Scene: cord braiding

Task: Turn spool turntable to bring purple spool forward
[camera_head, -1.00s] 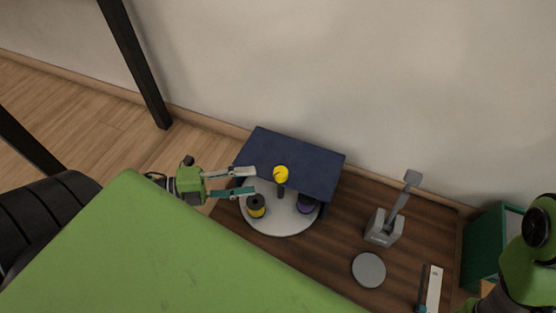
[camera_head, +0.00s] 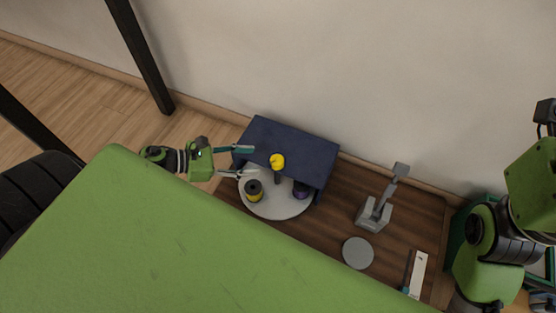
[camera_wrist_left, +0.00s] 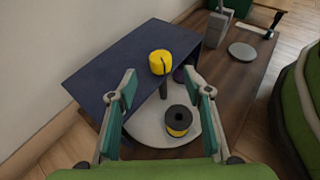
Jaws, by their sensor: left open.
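The round grey spool turntable (camera_head: 275,210) sits partly under a dark blue cover. The purple spool (camera_head: 301,189) is at its right side, partly in the cover's shade; a little of it shows in the left wrist view (camera_wrist_left: 179,74). A black-and-yellow spool (camera_head: 254,190) stands at the left front. A yellow knob (camera_head: 277,161) tops a dark post at the turntable's middle. My left gripper (camera_head: 252,161) is open and empty at the cover's left edge, fingers pointing toward the knob. In the left wrist view the knob lies beyond and between the fingertips (camera_wrist_left: 160,84). My right gripper (camera_head: 543,285) is partly cut off at the right edge.
The blue cover (camera_head: 290,145) overhangs the turntable's back. A grey lever stand (camera_head: 374,214), a grey disc (camera_head: 358,253) and a white strip (camera_head: 418,275) occupy the wooden top to the right. Wall stands close behind. My green body hides the front.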

